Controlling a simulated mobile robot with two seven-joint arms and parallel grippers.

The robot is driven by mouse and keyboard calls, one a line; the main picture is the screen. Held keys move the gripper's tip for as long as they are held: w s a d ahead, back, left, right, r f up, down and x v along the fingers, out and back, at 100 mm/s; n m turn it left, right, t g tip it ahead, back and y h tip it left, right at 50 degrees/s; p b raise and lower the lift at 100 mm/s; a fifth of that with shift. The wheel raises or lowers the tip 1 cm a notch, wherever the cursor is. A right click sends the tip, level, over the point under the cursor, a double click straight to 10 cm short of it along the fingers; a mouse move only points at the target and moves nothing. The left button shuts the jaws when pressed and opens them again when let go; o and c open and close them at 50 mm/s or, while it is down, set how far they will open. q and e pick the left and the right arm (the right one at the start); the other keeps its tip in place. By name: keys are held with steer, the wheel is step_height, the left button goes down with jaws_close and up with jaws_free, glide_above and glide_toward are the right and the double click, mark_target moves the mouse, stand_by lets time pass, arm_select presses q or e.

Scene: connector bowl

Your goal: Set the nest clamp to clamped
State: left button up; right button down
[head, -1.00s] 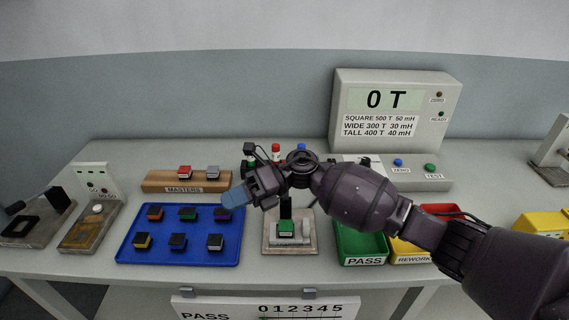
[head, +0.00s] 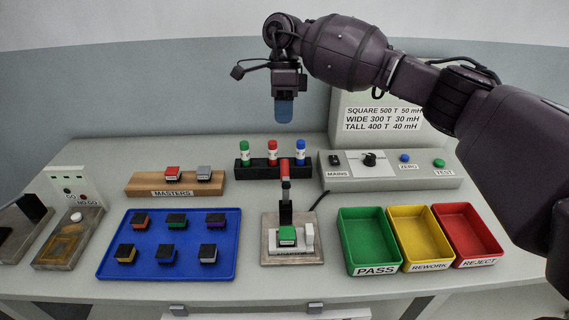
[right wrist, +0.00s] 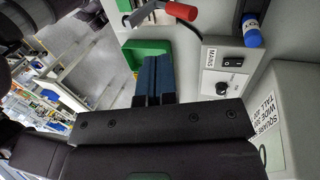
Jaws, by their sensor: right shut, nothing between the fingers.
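The nest clamp (head: 285,206) stands on a grey base plate (head: 312,256) at the front middle of the bench. Its red-tipped handle (head: 284,169) points up in the head view; the red grip (right wrist: 180,11) also shows at the top of the right wrist view. A green-topped part (head: 287,236) sits in the nest beside a white block (head: 307,237). My right gripper (head: 284,118) has blue fingers, shut and empty, pointing down above and apart from the handle. The fingers (right wrist: 156,80) also show in the right wrist view. My left gripper is out of view.
A rack of capped bottles (head: 257,171) stands behind the clamp. A control box (head: 390,182) is behind right. Green (head: 348,262), yellow (head: 410,252) and red (head: 470,248) trays lie right; a blue tray (head: 168,272) with several parts lies left.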

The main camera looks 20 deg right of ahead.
steer(key=shift+w+d+r, duration=0.15)
steer(key=shift+d+r, duration=0.1)
glide_toward(286, 167)
steer(key=s+f, duration=0.2)
steer(key=s+a+f+p, duration=0.1)
steer(key=s+f, duration=0.1)
steer(key=f, duration=0.1)
steer(key=shift+a, duration=0.2)
steer(key=s, duration=0.1)
steer(key=s+p, duration=0.1)
steer(key=shift+s+a, duration=0.4)
steer(key=shift+s+a+f, duration=0.1)
steer(key=shift+s, duration=0.25)
steer(key=shift+s, duration=0.1)
